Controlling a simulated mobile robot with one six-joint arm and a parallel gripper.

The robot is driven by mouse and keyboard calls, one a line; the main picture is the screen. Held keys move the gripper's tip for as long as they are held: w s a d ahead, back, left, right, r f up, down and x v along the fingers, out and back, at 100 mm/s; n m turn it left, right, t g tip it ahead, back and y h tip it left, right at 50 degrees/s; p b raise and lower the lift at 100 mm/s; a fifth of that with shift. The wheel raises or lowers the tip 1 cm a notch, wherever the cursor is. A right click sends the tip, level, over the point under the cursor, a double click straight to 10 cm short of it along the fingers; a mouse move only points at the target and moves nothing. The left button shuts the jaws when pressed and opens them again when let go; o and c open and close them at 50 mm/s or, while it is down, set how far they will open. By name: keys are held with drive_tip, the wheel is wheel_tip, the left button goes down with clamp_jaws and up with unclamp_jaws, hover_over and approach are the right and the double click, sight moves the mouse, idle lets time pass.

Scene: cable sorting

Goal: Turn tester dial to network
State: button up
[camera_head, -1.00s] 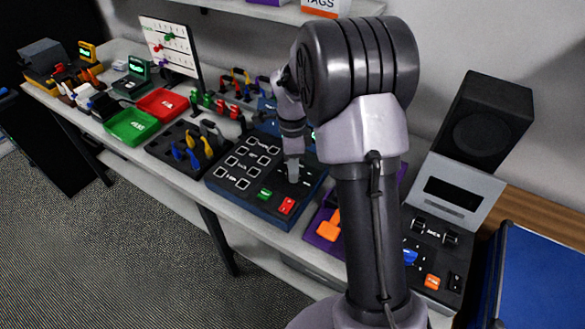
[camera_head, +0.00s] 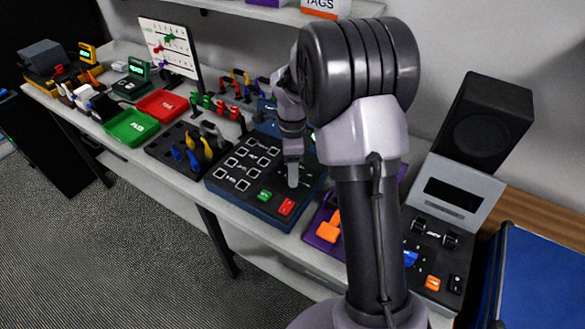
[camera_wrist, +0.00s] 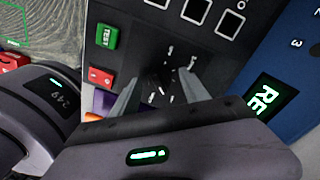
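The cable tester (camera_head: 225,187) is a dark box with a blue edge on the bench, with rows of white-outlined sockets, a green TEST button (camera_wrist: 106,37) and a red button (camera_wrist: 101,77). Its black dial (camera_wrist: 164,80) shows in the wrist view, ringed by small white labels too blurred to read. My gripper (camera_head: 293,185) is pointing down over the right part of the tester. In the wrist view my gripper (camera_wrist: 158,92) is open, with one finger on each side of the dial. I cannot tell whether they touch it, or where the dial points.
A green tray (camera_head: 131,126) and a red tray (camera_head: 162,103) lie to the left. A black rack with coloured plugs (camera_head: 190,155) stands beside the tester. A purple tray (camera_head: 320,235) with an orange item is to its right, near a black speaker (camera_head: 482,125).

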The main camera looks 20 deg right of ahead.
wheel_tip(320, 180, up, 17)
drive_tip(key=p, duration=0.6)
drive_tip(key=shift+w+d+r+p, duration=0.2)
drive_tip(key=shift+w+p, duration=0.15)
drive_tip(key=shift+w, duration=0.1)
drive_tip(key=s+a+r+n+t+y+b, duration=0.1)
drive_tip(key=s+a+r+n+t+b, duration=0.15)
drive_tip(key=s+a+n, duration=0.45)
drive_tip(key=s+a+r+n+t+b, duration=0.15)
drive_tip(key=s+a+r+n, duration=0.3)
drive_tip(key=s, duration=0.55)
drive_tip(key=s+a+f+n+t, duration=0.2)
drive_tip(key=s+a+f+n, duration=0.1)
drive_tip(key=s+n, duration=0.3)
drive_tip(key=shift+s+f+n+y+b, duration=0.35)
drive_tip(key=shift+s+f, duration=0.2)
drive_tip(key=shift+s, duration=0.2)
